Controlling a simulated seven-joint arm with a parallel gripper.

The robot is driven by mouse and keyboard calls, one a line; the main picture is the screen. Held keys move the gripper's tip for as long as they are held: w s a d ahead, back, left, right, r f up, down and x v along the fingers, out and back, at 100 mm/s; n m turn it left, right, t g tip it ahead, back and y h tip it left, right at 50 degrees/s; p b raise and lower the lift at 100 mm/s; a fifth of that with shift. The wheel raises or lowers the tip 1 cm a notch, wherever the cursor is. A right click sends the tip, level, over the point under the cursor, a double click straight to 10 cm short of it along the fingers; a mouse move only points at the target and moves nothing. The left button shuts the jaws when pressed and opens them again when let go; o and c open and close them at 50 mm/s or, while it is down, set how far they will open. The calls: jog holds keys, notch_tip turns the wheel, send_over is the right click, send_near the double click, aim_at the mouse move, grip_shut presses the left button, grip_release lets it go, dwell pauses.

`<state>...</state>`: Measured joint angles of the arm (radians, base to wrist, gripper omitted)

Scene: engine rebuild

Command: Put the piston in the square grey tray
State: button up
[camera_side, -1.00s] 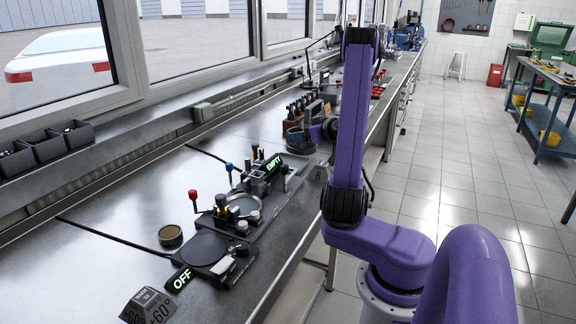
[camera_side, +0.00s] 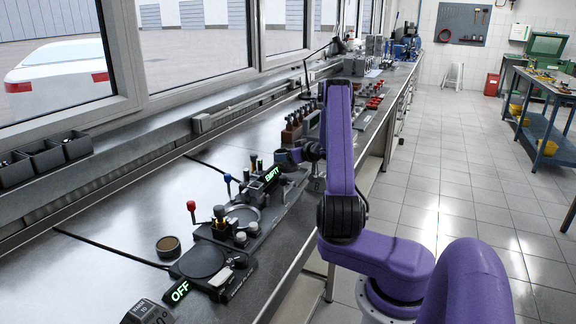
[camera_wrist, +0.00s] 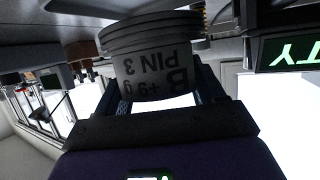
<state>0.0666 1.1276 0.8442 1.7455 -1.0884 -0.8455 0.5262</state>
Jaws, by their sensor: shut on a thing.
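The "EMPTY" sign (camera_side: 272,174) stands by a fixture with coloured levers (camera_side: 227,180). Nearer are a round dark plate (camera_side: 203,261), an "OFF" sign (camera_side: 180,291) and a round tin (camera_side: 168,246). Dark bins (camera_side: 42,158) line the sill. The bench's left is clear.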

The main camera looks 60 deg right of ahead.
jog(key=shift+w+d+f, duration=0.2)
jog(key=shift+w+f, duration=0.05)
jog(key=shift+f, duration=0.05)
jog(key=shift+w+d+f, duration=0.1)
jog(key=shift+d+f, duration=0.05)
jog(key=shift+f, duration=1.55)
jog(key=shift+f, duration=0.15)
jog(key=o, duration=1.6)
jog(key=shift+c, duration=0.2)
jog(key=v, duration=1.2)
